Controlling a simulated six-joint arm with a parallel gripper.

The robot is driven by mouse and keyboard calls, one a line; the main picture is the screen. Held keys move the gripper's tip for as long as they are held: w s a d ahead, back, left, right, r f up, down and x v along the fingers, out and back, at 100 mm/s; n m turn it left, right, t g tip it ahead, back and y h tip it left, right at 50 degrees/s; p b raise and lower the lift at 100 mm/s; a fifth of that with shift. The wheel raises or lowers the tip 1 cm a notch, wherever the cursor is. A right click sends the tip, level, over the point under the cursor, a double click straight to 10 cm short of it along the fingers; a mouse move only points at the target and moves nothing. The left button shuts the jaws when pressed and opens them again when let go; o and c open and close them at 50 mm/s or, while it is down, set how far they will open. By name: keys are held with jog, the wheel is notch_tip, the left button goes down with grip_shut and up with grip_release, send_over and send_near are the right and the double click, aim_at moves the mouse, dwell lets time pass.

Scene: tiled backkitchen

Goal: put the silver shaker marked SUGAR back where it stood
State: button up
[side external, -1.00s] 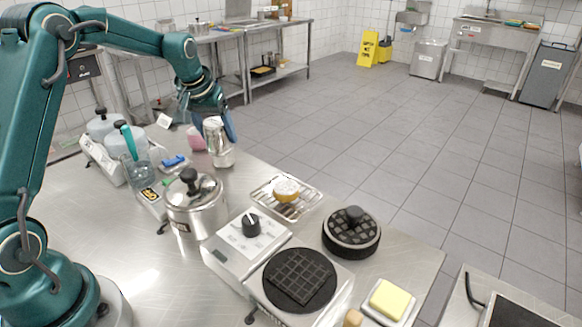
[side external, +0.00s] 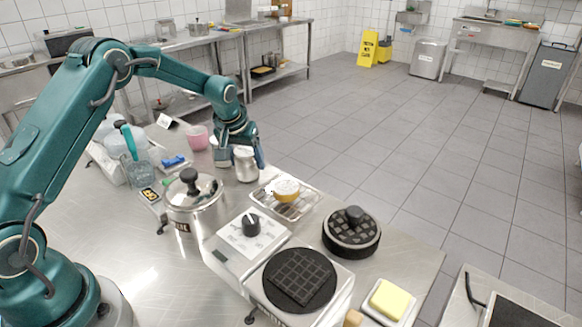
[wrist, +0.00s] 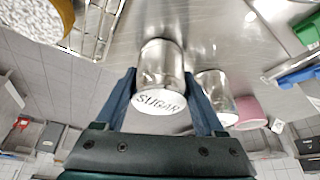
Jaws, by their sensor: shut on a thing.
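The silver shaker marked SUGAR (wrist: 160,70) is between my gripper's two blue fingers in the wrist view, its pale lettered lid towards the camera. My gripper (wrist: 159,82) is shut on it. In the side view my gripper (side external: 241,158) points down and the shaker (side external: 246,166) looks upright, just behind the wire rack. I cannot tell whether its base touches the table. A second silver shaker (wrist: 213,90) stands close beside the right finger in the wrist view; in the side view it is mostly hidden by my gripper.
A wire rack (side external: 302,207) with a yellow-sided round item (side external: 286,189) is just in front. A pink cup (side external: 198,138) stands behind to the left. A lidded pot (side external: 193,207) and a blue-handled item (side external: 174,161) are left. The table's edge is close on the right.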

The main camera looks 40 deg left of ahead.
jog(key=shift+f, duration=0.1)
jog(key=o, duration=1.5)
jog(key=shift+r, duration=0.3)
jog(key=s+d+r+m, duration=0.1)
jog(key=s+d+r, duration=0.2)
jog(key=s+r, duration=0.3)
jog(key=s+d+r, duration=0.3)
jog(key=s+r, duration=0.1)
jog(key=r, duration=0.5)
jog(key=s+d+f+m+h, duration=0.1)
jog(key=s+d+m, duration=0.1)
jog(key=s, duration=0.6)
jog(key=s+d+m+t+h, duration=0.1)
jog(key=s+d+m, duration=0.1)
jog(key=s+d, duration=0.3)
jog(key=s, duration=0.4)
jog(key=shift+d+f+t, duration=0.2)
jog(key=shift+f+t, duration=0.1)
jog(key=shift+f, duration=0.1)
